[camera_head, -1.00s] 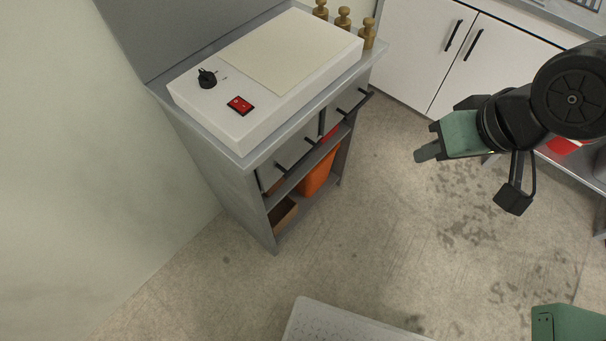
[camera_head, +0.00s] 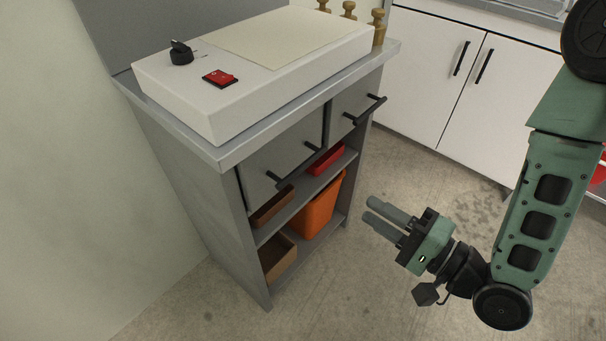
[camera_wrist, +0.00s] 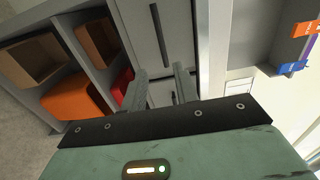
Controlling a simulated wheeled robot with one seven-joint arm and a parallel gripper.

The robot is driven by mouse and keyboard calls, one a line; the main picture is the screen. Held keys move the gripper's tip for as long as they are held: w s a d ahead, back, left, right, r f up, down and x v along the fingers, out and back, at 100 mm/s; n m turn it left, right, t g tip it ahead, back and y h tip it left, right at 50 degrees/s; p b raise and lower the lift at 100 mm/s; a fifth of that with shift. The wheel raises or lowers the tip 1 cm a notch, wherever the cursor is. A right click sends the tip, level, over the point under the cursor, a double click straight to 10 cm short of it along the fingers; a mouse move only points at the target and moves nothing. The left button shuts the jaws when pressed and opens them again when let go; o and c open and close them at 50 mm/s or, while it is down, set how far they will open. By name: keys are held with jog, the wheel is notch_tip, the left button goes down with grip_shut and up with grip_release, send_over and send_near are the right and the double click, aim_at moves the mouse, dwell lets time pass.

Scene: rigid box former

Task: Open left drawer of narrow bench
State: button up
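The narrow bench (camera_head: 185,190) stands at the left in the head view. Its left drawer (camera_head: 262,160) looks shut, with a dark bar handle (camera_head: 293,165) across its front. The right drawer (camera_head: 345,108) beside it also looks shut, with its own bar handle (camera_head: 365,111). My gripper (camera_head: 369,210) is open and empty, in front of the bench and apart from both handles, with its fingers pointing towards the bench. In the wrist view the left drawer's handle (camera_wrist: 155,24) shows beyond the fingertips (camera_wrist: 160,78); the right drawer's handle is partly hidden behind the fingers.
Below the drawers, open shelves hold an orange bin (camera_head: 316,212), a red tray (camera_head: 326,160) and brown boxes (camera_head: 277,258). White cupboards (camera_head: 425,70) stand behind. The floor before the bench is clear.

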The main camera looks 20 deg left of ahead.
aim_at(288, 157)
jog(key=x, duration=1.7)
jog(key=shift+r, duration=0.15)
grip_shut()
